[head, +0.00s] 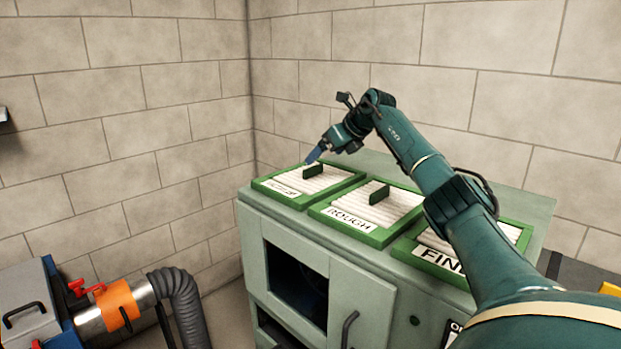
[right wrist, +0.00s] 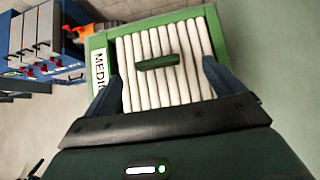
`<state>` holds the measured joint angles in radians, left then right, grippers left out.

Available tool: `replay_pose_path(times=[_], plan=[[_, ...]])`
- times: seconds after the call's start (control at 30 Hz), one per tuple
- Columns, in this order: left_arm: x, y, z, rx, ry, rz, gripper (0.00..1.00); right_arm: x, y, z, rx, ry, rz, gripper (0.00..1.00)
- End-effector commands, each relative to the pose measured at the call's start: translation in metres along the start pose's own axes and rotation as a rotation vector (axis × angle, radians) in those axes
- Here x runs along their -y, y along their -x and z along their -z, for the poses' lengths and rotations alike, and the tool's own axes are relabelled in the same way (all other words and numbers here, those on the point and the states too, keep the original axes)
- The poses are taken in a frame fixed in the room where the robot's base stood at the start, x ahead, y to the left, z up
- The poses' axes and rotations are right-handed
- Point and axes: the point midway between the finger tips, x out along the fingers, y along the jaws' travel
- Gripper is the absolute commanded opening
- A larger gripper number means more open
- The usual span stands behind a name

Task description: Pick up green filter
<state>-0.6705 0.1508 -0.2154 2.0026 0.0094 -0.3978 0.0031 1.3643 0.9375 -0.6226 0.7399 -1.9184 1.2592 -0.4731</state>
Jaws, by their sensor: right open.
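Several green-framed filters with white pleats lie in a row on top of a grey-green cabinet. The leftmost filter (head: 310,184) has a dark green handle (head: 313,170); its label is hard to read in the head view. In the right wrist view this filter (right wrist: 98,42) shows a label reading "MEDI", and its handle (right wrist: 158,62) stands across the pleats. The middle filter (head: 368,213) is labelled ROUGH; the right one (head: 440,259), labelled FIN, is partly hidden by my arm. My right gripper (head: 312,157) is open above the leftmost filter, with the handle ahead between its fingers (right wrist: 160,75). My left gripper is out of view.
The cabinet (head: 345,275) has a dark window and a door handle. A blue and grey machine (head: 30,310) with an orange band and a grey hose (head: 180,305) stands at lower left. Block walls (head: 150,110) rise close behind the cabinet.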

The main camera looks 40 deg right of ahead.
Motion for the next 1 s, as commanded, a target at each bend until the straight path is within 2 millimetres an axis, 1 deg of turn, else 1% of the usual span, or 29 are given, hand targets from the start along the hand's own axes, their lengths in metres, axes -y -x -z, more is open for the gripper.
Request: replay_pose_path(times=[0.17, 0.33, 0.5, 0.63, 0.87, 1.0], plan=[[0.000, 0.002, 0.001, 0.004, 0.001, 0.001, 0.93, -0.002, -0.011, 0.001, -0.001, 0.001, -0.001, 0.94], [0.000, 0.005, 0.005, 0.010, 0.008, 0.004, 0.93, -0.009, -0.036, 0.007, -0.004, 0.000, -0.003, 0.94], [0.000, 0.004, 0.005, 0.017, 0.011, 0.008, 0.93, -0.008, -0.052, 0.006, 0.002, -0.003, -0.002, 0.94], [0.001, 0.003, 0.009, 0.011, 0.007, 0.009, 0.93, -0.008, -0.057, 0.007, 0.002, -0.001, 0.000, 0.94], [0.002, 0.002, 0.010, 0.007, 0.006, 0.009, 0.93, -0.008, -0.058, 0.008, 0.001, 0.000, 0.000, 0.94], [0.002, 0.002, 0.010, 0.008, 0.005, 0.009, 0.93, -0.008, -0.058, 0.008, 0.001, 0.000, 0.000, 0.83]])
